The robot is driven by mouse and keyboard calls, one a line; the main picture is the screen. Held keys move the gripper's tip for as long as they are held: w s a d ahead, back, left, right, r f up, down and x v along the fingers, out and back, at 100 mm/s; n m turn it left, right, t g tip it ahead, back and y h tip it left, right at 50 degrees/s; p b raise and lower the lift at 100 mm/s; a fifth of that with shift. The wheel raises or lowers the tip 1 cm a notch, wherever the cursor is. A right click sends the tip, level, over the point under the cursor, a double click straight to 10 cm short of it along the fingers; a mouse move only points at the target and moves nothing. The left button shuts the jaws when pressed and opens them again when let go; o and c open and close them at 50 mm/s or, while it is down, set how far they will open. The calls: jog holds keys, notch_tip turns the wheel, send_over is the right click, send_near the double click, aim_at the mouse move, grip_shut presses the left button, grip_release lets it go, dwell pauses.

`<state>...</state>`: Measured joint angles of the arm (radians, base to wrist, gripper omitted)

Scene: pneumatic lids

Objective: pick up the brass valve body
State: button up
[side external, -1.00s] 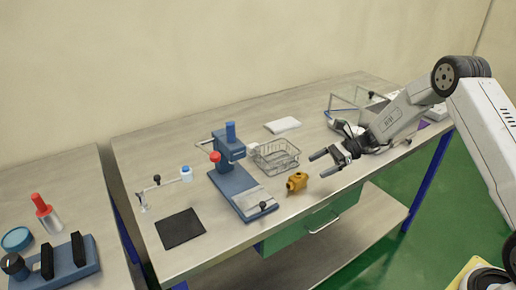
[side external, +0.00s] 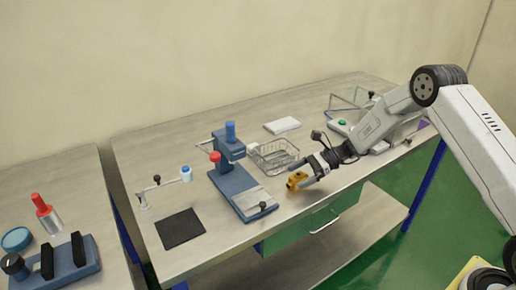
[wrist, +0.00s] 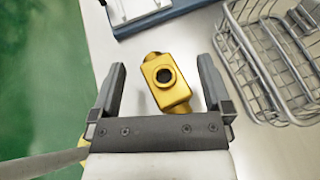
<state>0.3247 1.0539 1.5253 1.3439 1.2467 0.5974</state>
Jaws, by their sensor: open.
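The brass valve body (side external: 296,181) lies on the bench near its front edge. In the wrist view the brass valve body (wrist: 166,82) shows a round dark port on its upper face and sits between the two fingers, with a gap on each side. My gripper (side external: 298,174) is open around it in the side view. In the wrist view my gripper (wrist: 162,75) has both fingers spread and neither visibly touches the brass. The wrist view does not show how high the fingertips are above the bench.
A wire basket (wrist: 262,60) stands close to the right finger in the wrist view. A blue press (side external: 232,170) with a red knob stands to the left. A black mat (side external: 180,228) lies further left. The bench's front edge is near the valve body.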

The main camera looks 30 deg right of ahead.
jog(key=shift+w+a+f, duration=0.1)
jog(key=shift+a, duration=0.15)
dwell(0.3)
grip_shut()
